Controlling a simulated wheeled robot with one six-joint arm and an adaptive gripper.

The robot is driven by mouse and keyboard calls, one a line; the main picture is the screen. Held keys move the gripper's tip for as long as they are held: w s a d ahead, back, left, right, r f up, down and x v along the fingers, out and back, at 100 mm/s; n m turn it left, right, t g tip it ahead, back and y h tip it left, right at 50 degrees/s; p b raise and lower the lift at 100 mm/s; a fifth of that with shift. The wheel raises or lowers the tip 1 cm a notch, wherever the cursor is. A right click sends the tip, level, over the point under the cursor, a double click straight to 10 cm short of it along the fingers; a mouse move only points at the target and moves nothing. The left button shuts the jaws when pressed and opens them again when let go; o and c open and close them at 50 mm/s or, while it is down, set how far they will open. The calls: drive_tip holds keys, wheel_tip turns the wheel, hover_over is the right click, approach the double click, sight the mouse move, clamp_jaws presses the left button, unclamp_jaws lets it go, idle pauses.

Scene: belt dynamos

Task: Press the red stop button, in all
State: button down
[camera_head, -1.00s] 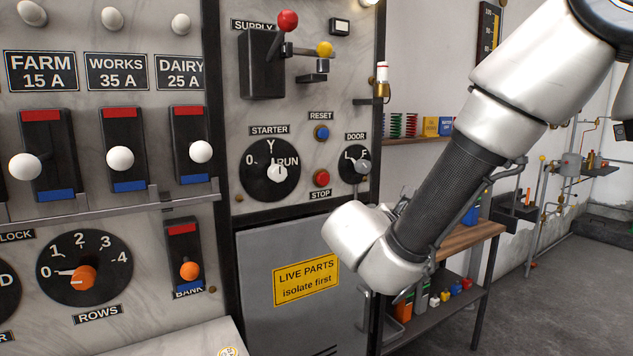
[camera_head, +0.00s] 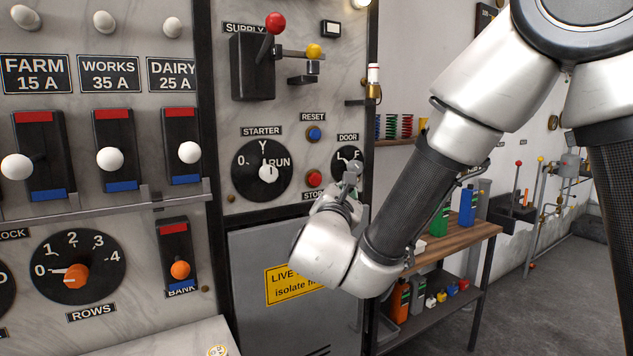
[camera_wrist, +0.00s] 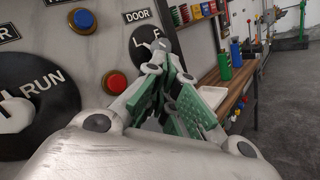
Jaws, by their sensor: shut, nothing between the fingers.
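The red stop button (camera_head: 314,178) sits on the marble panel, right of the starter dial (camera_head: 262,171) and below the blue reset button (camera_head: 314,134). Its STOP label is partly covered by my arm. In the wrist view the red button (camera_wrist: 115,82) is left of my gripper (camera_wrist: 170,68), clear of the fingers. The blue button (camera_wrist: 82,19) is above it. My gripper is shut and empty, its green-padded fingers pointing towards the panel near the door dial (camera_wrist: 148,34). In the head view my gripper (camera_head: 350,190) shows just right of and below the red button; contact is not visible.
The door dial (camera_head: 347,160) is close to my gripper. The supply lever (camera_head: 275,24) and yellow-knobbed handle (camera_head: 313,52) are above. Breaker switches (camera_head: 109,158) fill the left. A grey door with a yellow sign (camera_head: 285,286) is below; a wooden bench (camera_head: 455,243) stands at right.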

sight(322, 179)
drive_tip(key=shift+w+a, duration=0.75)
drive_tip(key=shift+w, duration=0.4)
drive_tip(key=shift+w+a, duration=0.75)
drive_tip(key=shift+w, duration=0.4)
drive_tip(key=shift+w+a, duration=0.75)
drive_tip(key=shift+w, duration=0.4)
drive_tip(key=shift+w+a, duration=0.1)
drive_tip(key=shift+w+a, duration=0.15)
drive_tip(key=shift+w, duration=0.1)
drive_tip(key=shift+w+a, duration=0.3)
drive_tip(key=shift+w, duration=0.1)
drive_tip(key=shift+s, duration=0.1)
drive_tip(key=shift+s+d, duration=0.5)
drive_tip(key=shift+s, duration=0.15)
drive_tip(key=s+d, duration=0.2)
drive_tip(key=s, duration=0.2)
drive_tip(key=shift+s+d, duration=0.1)
drive_tip(key=shift+d, duration=0.3)
